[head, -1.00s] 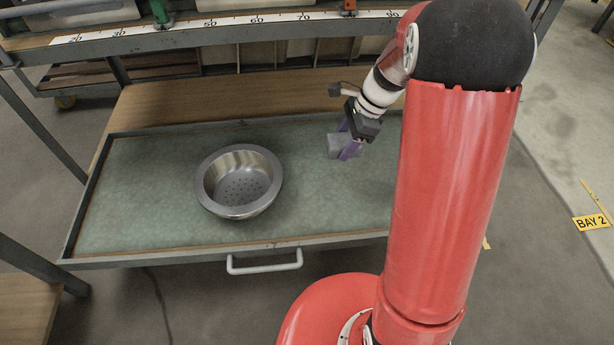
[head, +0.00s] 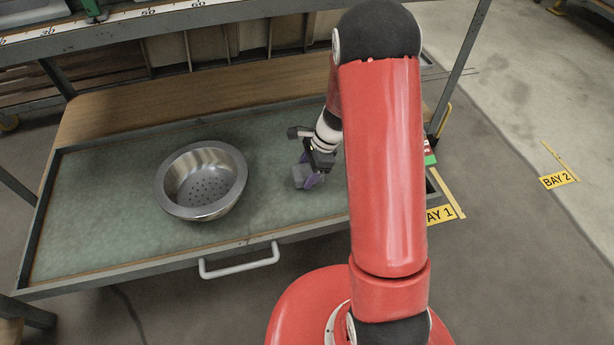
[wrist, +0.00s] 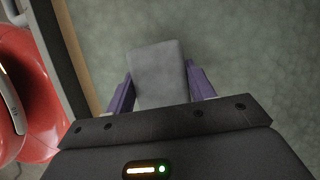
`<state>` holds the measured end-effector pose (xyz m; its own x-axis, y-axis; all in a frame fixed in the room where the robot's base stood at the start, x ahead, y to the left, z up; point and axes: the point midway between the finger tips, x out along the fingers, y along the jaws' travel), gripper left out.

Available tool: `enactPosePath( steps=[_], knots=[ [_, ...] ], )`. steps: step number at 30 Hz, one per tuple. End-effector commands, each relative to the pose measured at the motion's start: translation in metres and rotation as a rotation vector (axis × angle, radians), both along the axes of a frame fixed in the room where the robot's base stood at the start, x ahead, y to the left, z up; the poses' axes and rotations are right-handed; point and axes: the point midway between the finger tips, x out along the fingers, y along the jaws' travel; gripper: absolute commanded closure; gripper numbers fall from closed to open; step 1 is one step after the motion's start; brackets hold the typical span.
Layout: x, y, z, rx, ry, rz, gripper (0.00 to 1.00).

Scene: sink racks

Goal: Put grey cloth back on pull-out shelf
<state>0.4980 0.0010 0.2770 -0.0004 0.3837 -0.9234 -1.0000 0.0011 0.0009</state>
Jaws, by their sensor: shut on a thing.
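The grey cloth (wrist: 158,74) is a small folded block between the two purple fingers of my gripper (wrist: 160,88) in the wrist view. In the head view the cloth (head: 299,175) shows at the fingertips of my gripper (head: 312,178), over the right part of the pull-out shelf (head: 110,205). The shelf is pulled out, with a green mat surface and a raised rim. My gripper is shut on the cloth. I cannot tell whether the cloth touches the mat.
A steel bowl with a perforated bottom (head: 202,181) stands on the shelf, left of my gripper. A white handle (head: 238,262) is on the shelf's front edge. A ruler-marked upper beam (head: 150,14) runs above the back. The mat's left part is clear.

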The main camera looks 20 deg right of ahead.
Motion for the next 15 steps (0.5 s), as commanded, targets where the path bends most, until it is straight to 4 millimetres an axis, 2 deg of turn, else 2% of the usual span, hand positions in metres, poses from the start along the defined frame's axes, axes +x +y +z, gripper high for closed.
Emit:
enactPosePath(
  steps=[1,3,14,15],
  knots=[
    [-0.001,0.000,-0.012,0.001,0.004,-0.001,0.64],
    [0.000,0.000,-0.020,0.000,0.002,0.001,0.64],
    [0.000,0.000,-0.023,0.000,0.000,0.001,0.64],
    [0.000,0.000,-0.024,0.000,0.000,0.001,0.45]
  ],
)
